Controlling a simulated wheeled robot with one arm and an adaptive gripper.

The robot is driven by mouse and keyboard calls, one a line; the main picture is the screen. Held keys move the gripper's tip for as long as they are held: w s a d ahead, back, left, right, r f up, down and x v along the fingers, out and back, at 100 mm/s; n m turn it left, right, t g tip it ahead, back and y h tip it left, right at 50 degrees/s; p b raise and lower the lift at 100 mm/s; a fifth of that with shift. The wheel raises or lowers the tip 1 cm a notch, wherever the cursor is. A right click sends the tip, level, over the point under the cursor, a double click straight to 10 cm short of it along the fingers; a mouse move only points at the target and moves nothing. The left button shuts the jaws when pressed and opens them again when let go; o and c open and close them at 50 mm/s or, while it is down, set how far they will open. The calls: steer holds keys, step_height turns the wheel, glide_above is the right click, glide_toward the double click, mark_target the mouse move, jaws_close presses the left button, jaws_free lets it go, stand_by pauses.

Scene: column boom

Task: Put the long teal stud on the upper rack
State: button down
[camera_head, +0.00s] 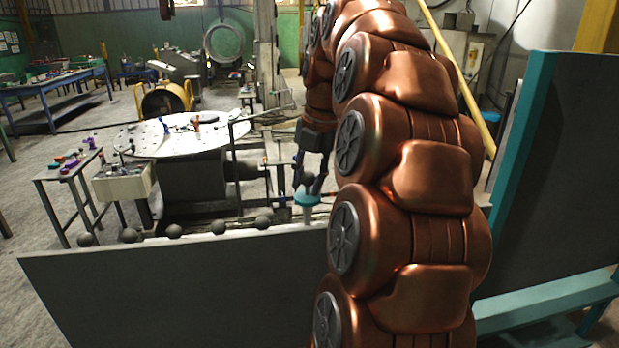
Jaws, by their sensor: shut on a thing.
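My gripper (313,170) is a dark tool at the end of my copper arm, near the middle of the view. It points down and is shut on the long teal stud (306,200). I cannot make out for sure which part of the scene is the upper rack.
Several dark balls (175,231) line the top edge of the grey panel (180,290). A round white table (170,138) with small coloured pieces stands behind it. A small side table (62,172) is at left. A teal-edged dark panel (550,170) stands close at right.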

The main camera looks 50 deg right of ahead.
mark_target(310, 216)
steer(key=shift+f+b, duration=3.15)
steer(key=shift+f, duration=2)
steer(key=c, duration=1.1)
jaws_free()
steer(key=shift+c, duration=0.2)
steer(key=shift+r+p, duration=1.95)
steer(key=shift+r, duration=1.85)
steer(key=o, duration=0.6)
